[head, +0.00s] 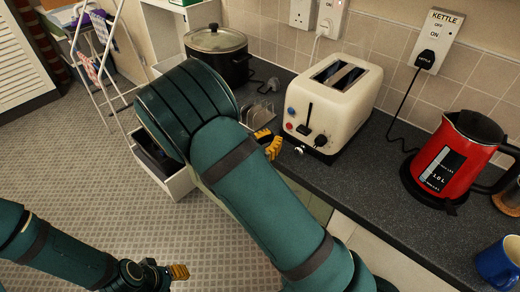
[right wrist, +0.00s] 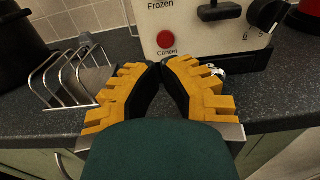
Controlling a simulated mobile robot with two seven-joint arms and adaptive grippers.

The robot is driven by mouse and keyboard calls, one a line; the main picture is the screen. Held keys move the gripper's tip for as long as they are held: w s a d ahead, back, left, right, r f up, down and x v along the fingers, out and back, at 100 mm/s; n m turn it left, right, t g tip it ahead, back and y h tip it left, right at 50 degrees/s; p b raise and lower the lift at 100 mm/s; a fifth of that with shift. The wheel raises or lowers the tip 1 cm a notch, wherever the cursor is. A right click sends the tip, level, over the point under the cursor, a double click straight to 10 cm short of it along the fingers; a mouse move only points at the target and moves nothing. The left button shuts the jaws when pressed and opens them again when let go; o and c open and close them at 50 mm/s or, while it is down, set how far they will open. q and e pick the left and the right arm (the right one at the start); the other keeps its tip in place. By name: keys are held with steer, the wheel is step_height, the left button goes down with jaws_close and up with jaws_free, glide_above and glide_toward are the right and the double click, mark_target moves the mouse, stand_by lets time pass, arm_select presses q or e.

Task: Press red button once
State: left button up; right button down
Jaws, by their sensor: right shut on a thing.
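The red button (right wrist: 166,41), labelled Cancel, is on the front of the cream toaster (right wrist: 204,32). In the head view the red button (head: 289,126) sits below a blue button on the toaster (head: 345,105). My right gripper (head: 272,140) is low in front of the toaster. In the right wrist view its yellow fingers (right wrist: 161,67) come together at the tips, below the button and apart from it in the picture. What is between the tips cannot be made out. My left gripper (head: 179,272) is low over the floor, its jaws too small to read.
A wire toast rack (right wrist: 75,78) stands on the dark worktop (right wrist: 30,122) left of the right gripper. A black pot (head: 218,52) is behind, and a red kettle (head: 447,160) and blue mug (head: 498,262) are to the right. An open drawer (head: 180,184) juts out below.

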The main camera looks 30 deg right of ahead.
mark_target(287, 127)
steer(key=shift+b+x, duration=0.3)
steer(key=shift+x, duration=2.1)
